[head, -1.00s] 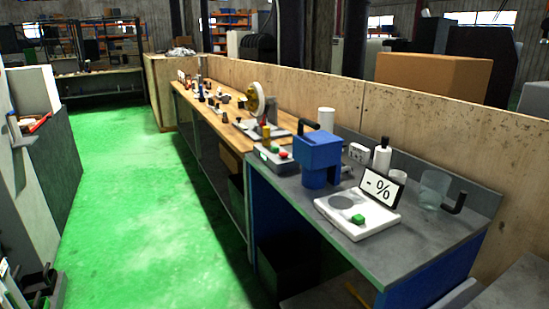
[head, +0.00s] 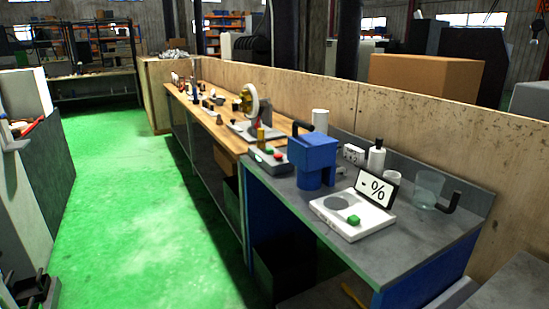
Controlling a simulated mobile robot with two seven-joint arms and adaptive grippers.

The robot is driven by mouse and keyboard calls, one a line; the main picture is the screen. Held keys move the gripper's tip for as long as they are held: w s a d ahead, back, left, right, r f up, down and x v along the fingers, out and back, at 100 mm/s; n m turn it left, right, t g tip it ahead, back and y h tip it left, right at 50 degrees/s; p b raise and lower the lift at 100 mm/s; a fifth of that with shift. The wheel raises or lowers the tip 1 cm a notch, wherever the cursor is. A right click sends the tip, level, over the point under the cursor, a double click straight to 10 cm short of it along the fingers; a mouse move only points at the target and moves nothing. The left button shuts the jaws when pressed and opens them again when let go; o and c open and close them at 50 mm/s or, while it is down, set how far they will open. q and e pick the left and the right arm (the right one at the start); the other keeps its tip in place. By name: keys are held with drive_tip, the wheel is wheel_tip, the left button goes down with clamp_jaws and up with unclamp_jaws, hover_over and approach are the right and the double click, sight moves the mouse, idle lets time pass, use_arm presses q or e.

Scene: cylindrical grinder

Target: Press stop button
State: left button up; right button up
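A small grey control box (head: 266,162) sits on the bench, at the near end of the wooden top, left of the blue machine. Labels on the box are too small to read. Neither of my grippers shows in the head view, and nothing is seen touching the box.
A blue device (head: 313,160) stands right of the box. The green floor (head: 130,220) left of the benches is clear.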

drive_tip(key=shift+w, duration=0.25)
